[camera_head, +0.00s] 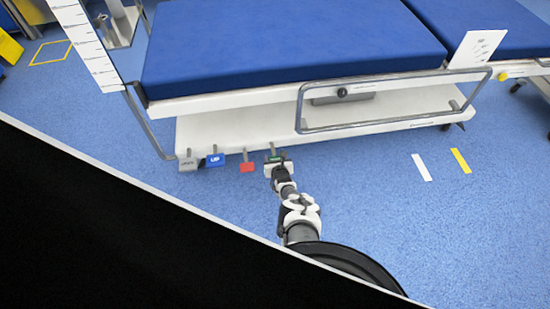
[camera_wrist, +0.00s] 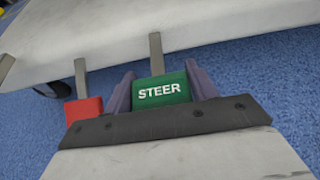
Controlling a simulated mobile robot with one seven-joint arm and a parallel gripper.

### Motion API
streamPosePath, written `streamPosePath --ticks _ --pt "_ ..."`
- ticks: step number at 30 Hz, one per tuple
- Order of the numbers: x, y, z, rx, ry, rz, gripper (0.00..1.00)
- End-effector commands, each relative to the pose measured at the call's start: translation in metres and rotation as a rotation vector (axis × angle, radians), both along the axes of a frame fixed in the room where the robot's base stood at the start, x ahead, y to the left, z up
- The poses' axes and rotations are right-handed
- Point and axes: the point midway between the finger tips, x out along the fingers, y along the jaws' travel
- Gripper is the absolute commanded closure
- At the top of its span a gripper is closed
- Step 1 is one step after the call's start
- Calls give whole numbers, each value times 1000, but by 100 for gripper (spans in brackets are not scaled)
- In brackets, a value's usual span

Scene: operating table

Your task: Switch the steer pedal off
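The green steer pedal (camera_wrist: 161,92), marked STEER in white, hangs from a grey lever at the edge of the table's white base. In the wrist view it sits between the two purple-grey fingers of my gripper (camera_wrist: 162,93), one finger close on each side. I cannot tell if the fingers touch it. In the head view my gripper (camera_head: 276,160) is at the pedal row, right of the red pedal (camera_head: 247,168), and the arm hides most of the steer pedal there. I cannot tell from the picture whether the pedal is on or off.
The red pedal is close left of my gripper in the wrist view (camera_wrist: 84,109). A blue UP pedal (camera_head: 215,160) and a grey pedal (camera_head: 188,164) stand farther left. The white base (camera_head: 230,131) and blue-topped operating table (camera_head: 290,40) are above. The floor at right is mostly free.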

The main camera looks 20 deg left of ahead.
Motion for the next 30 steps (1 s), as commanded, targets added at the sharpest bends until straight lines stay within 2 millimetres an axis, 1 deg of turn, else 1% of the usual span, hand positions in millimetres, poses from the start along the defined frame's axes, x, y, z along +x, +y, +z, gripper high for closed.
streamPosePath --ticks 1,4,12,17,20,30 --pt "1 0 1 0 -1 -1 36" --pt "0 0 1 0 -1 -1 24" --pt "0 0 0 0 0 0 24" --pt "-5 -4 5 -1 1 0 24" --pt "-12 -9 12 -1 2 1 24" --pt "-49 -34 34 0 2 -2 24"
